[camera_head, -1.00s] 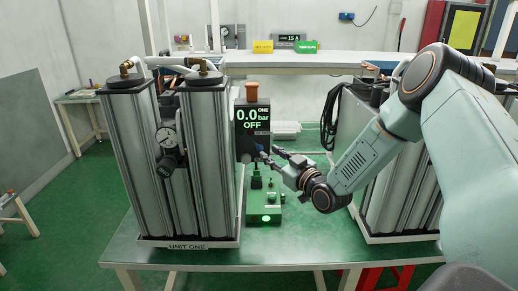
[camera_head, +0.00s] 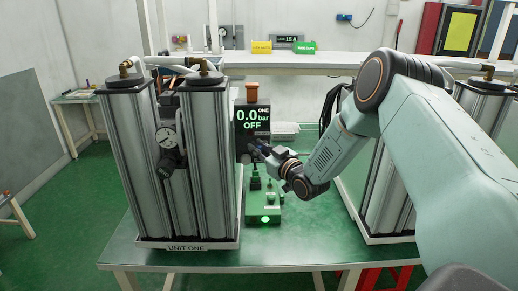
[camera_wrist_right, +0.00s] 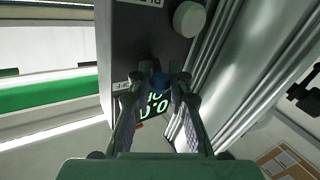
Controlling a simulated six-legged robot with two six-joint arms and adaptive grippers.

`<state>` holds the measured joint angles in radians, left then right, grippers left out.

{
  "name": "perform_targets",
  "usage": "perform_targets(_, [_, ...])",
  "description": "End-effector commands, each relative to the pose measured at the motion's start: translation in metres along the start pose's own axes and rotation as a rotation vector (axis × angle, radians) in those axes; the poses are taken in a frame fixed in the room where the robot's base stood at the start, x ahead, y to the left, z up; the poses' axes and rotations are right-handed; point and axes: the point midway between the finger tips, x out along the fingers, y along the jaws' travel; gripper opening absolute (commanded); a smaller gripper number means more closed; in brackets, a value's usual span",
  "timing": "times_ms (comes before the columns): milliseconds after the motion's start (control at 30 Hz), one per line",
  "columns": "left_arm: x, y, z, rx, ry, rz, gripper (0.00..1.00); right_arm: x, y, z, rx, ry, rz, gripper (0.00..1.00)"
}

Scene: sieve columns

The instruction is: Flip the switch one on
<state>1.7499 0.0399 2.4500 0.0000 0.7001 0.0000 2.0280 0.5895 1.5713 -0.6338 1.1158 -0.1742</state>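The dark control box (camera_head: 252,143) of unit one stands behind the metal columns in the head view. Its display reads 0.0 bar and OFF. In the right wrist view, the box (camera_wrist_right: 130,45) fills the upper middle, with its digits upside down. In the head view, my right gripper (camera_head: 261,151) is at the lower right of the box. My left gripper is not in view.
The column unit labelled UNIT ONE (camera_head: 186,247) stands just left of the box. A green fixture with a lit lamp (camera_head: 265,218) is below my right gripper. A pale round knob (camera_wrist_right: 189,18) is on the box. The table's front strip (camera_head: 290,253) is clear.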

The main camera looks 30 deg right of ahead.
Motion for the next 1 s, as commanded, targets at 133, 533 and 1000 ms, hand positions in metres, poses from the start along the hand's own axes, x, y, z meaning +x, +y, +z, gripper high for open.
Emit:
perform_targets(133, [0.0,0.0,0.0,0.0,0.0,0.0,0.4,0.0,0.0,0.001,0.001,-0.003,0.001,0.01])
perform_targets(533, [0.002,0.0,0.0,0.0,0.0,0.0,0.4,-0.001,-0.002,0.002,0.002,-0.008,0.017,0.0])
perform_targets(1000, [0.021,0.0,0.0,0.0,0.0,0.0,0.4,0.002,-0.016,0.002,-0.002,-0.057,0.258,0.0])
